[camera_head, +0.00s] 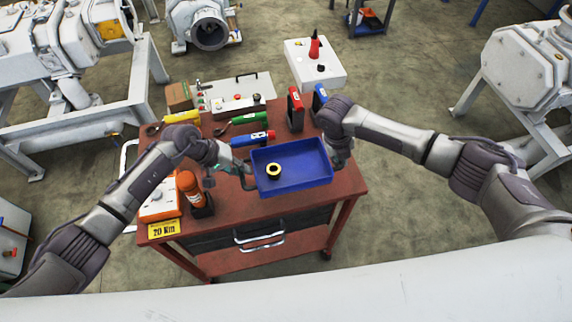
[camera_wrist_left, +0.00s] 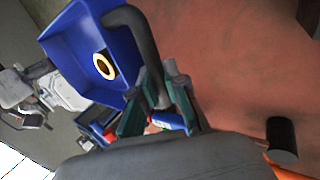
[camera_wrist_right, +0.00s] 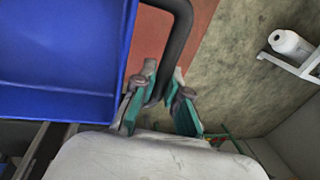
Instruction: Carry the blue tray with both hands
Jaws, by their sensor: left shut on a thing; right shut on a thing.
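The blue tray (camera_head: 305,160) is in the middle of the head view, at the front right of the red workbench top. A small yellow ring with a dark centre (camera_head: 273,170) lies inside it, toward the left. My left gripper (camera_head: 246,170) is at the tray's left side, shut on its dark handle (camera_wrist_left: 145,45). My right gripper (camera_head: 338,158) is at the tray's right side; in the right wrist view it is shut on the other dark handle (camera_wrist_right: 178,45). The tray looks roughly level. I cannot tell whether its underside touches the bench.
A white box (camera_head: 315,65) stands behind. Large machines stand left and right, with open floor (camera_head: 410,190) to the bench's right.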

